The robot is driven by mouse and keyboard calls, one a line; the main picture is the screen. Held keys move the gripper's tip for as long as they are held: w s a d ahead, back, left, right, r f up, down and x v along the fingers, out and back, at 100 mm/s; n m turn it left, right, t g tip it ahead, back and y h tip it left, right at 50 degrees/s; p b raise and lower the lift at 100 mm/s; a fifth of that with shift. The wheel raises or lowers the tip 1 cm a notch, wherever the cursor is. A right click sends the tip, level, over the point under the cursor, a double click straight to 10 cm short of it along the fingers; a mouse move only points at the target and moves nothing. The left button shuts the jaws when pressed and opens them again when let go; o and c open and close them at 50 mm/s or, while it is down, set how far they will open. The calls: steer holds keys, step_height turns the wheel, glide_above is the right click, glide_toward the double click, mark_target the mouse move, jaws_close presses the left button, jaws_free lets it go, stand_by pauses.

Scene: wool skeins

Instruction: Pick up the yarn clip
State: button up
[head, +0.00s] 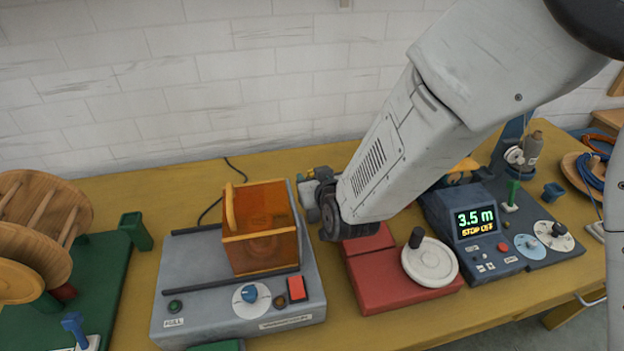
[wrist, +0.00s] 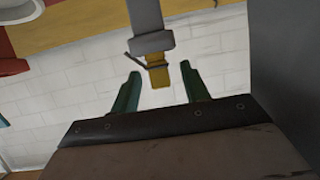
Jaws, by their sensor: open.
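My gripper (wrist: 162,84) shows in the wrist view with its two teal fingers apart. A grey fitting (wrist: 153,43) with a yellow end piece (wrist: 158,75) reaches down from the top edge, its yellow end in line with the gap between the fingers. I cannot tell for sure that this yellow piece is the yarn clip, or whether it touches a finger. In the head view my arm slants down from the upper right and hides part of the bench; my fingers cannot be made out there.
An orange see-through box (head: 262,250) stands on a grey machine (head: 200,300). A red unit (head: 380,290) with a white handwheel (head: 430,262) is beside it. A dark meter (head: 476,222) reads 3.5 m. A wooden reel (head: 40,235) is at left. A pale brick wall (head: 250,70) closes the back.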

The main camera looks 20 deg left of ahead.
jaws_close()
steer(key=shift+r, duration=0.1)
